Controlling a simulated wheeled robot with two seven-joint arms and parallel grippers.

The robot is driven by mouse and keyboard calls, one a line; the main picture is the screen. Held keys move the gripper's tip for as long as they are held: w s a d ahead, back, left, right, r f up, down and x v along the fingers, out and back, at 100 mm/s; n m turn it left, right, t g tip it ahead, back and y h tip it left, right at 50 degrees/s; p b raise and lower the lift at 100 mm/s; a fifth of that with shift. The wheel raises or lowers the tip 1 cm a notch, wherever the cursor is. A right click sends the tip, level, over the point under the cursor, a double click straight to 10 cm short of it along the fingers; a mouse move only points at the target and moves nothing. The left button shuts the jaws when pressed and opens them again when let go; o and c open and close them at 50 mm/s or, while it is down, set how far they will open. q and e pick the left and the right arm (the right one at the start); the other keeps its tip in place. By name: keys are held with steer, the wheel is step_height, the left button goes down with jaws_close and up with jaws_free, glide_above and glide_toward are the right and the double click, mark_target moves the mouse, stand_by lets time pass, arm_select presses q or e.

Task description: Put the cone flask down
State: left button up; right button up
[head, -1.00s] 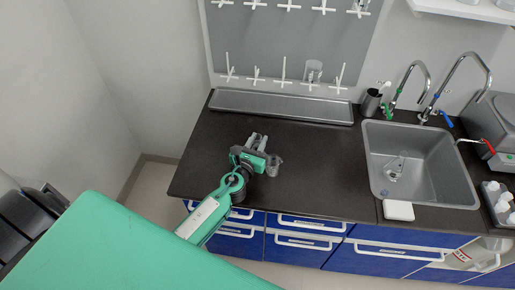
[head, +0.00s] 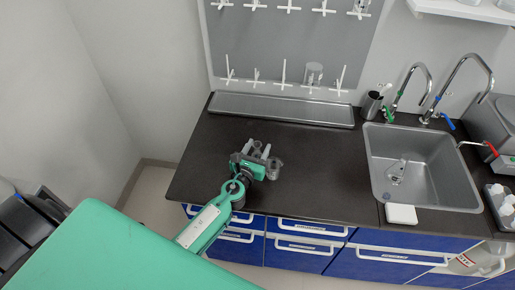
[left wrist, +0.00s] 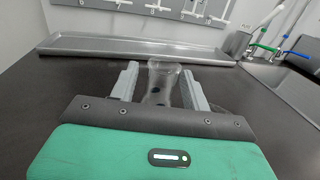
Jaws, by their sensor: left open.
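The clear glass cone flask (left wrist: 159,90) shows in the left wrist view between the two grey fingers of my left gripper (left wrist: 160,84). It looks upright over the black counter; its base is partly hidden by the gripper body. My left gripper is open around it. My right gripper is not in view.
A long metal tray (head: 285,108) lies along the back wall. The sink (head: 440,180) at the right holds a glass flask (head: 397,170). A pegboard (head: 285,45) hangs behind.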

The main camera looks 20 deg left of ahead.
arm_select(q)
steer(key=shift+r, duration=0.25)
steer(key=s, duration=0.3)
steer(key=s+b, duration=0.1)
steer(key=s, duration=0.3)
steer(key=s+b, duration=0.1)
steer(key=s, duration=0.2)
steer(key=shift+s+d+f, duration=0.2)
steer(key=shift+s+d, duration=0.15)
steer(key=shift+s, duration=0.05)
steer(key=shift+s+r, duration=0.1)
steer(key=shift+s, duration=0.5)
